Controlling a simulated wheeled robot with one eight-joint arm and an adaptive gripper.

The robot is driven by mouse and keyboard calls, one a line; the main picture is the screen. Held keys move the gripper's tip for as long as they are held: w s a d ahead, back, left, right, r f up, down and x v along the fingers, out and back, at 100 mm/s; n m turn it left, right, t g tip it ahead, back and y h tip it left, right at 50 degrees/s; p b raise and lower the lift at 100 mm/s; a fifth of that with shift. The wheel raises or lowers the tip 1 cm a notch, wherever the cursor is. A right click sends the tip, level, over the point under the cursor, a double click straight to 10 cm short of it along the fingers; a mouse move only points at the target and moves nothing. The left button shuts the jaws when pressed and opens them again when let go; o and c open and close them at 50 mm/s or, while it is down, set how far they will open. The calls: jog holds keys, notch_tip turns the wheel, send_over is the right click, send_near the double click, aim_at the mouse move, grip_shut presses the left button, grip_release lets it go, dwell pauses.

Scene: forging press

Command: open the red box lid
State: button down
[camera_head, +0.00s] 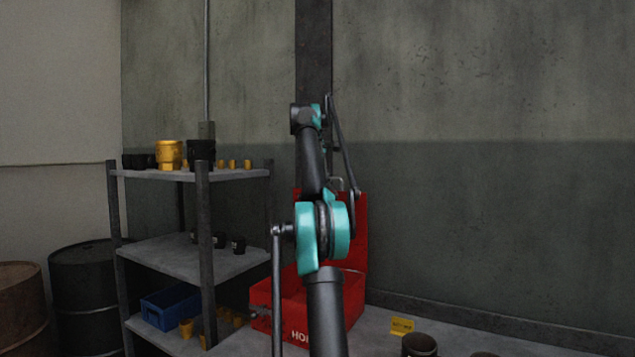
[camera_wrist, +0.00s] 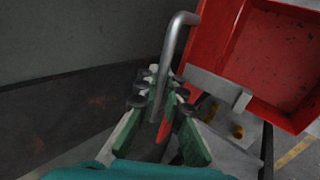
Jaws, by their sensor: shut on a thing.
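The red box (camera_head: 280,307) sits on the pale work surface, partly behind my arm. Its red lid (camera_head: 359,235) stands raised, roughly upright, at the back of the box. A grey bent metal handle (camera_wrist: 178,35) rises between the fingers of my gripper (camera_wrist: 158,92) in the wrist view. My gripper is shut on this handle. The wrist view also shows red walls and a dark red inside (camera_wrist: 275,60) to the right of the gripper. In the head view my arm hides the gripper and part of the lid.
A shelf rack (camera_head: 203,250) with yellow and black parts stands to the left. A blue crate (camera_head: 170,306) is on its low shelf. Dark barrels stand at far left. A wall is behind.

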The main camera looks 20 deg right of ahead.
jog(key=shift+w, duration=0.15)
jog(key=c, duration=1.6)
grip_release()
jog(key=shift+v, duration=1.45)
jog(key=shift+s+a+r, duration=0.1)
jog(key=shift+s+a, duration=0.1)
jog(key=s+a, duration=0.2)
jog(key=a, duration=0.1)
jog(key=s+a, duration=0.2)
jog(key=a, duration=0.1)
jog(key=s+a, duration=0.2)
jog(key=a, duration=0.1)
jog(key=shift+s+a, duration=0.15)
jog(key=shift+s, duration=0.25)
